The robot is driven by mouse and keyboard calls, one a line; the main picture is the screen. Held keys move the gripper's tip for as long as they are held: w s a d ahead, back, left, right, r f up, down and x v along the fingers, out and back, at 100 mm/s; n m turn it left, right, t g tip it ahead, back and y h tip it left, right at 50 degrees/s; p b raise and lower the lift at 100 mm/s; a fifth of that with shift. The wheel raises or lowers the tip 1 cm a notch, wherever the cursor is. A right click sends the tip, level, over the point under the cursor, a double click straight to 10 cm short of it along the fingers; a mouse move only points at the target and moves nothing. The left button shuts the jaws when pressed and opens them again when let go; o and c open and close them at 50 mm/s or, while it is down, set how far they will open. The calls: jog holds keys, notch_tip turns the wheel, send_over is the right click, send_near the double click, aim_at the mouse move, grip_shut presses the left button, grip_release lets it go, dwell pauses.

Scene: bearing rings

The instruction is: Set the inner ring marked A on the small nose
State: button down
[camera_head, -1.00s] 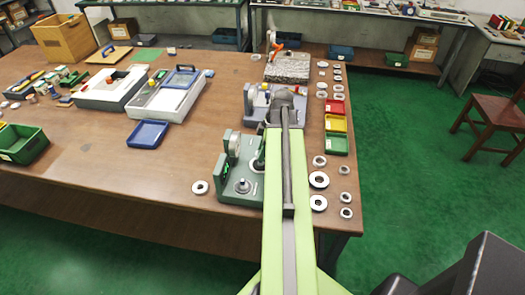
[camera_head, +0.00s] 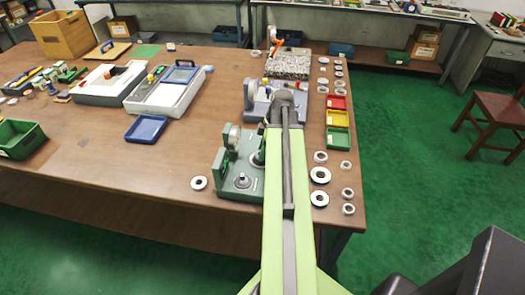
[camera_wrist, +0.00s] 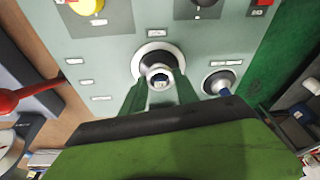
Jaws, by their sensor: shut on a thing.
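My gripper (camera_wrist: 160,92) is shut on a small metal ring (camera_wrist: 160,74), seen between its two green fingers in the wrist view. No letter on the ring is readable. Just beyond the ring is a large round seat with a pale rim and dark centre (camera_wrist: 140,62); whether they touch I cannot tell. A smaller round metal nose (camera_wrist: 219,81) stands to the right on the same grey-green plate. In the head view the green fixture (camera_head: 228,190) is at the bench front, with the smaller nose (camera_head: 242,180) towards its front. My arm partly hides the fixture.
A loose ring (camera_head: 199,183) lies left of the fixture. Several more rings lie right of my arm, including a dark one (camera_head: 320,175). Red, yellow and green (camera_head: 337,139) trays stand behind them. A blue tray (camera_head: 146,129) lies left, with clear bench in front.

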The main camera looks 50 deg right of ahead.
jog(key=shift+f+b, duration=0.6)
jog(key=shift+f, duration=0.15)
jog(key=c, duration=0.8)
grip_release()
jog(key=shift+c, duration=0.2)
jog(key=p+v, duration=1.6)
jog(key=v, duration=0.1)
jog(key=shift+r+p, duration=0.25)
jog(key=shift+p, duration=0.15)
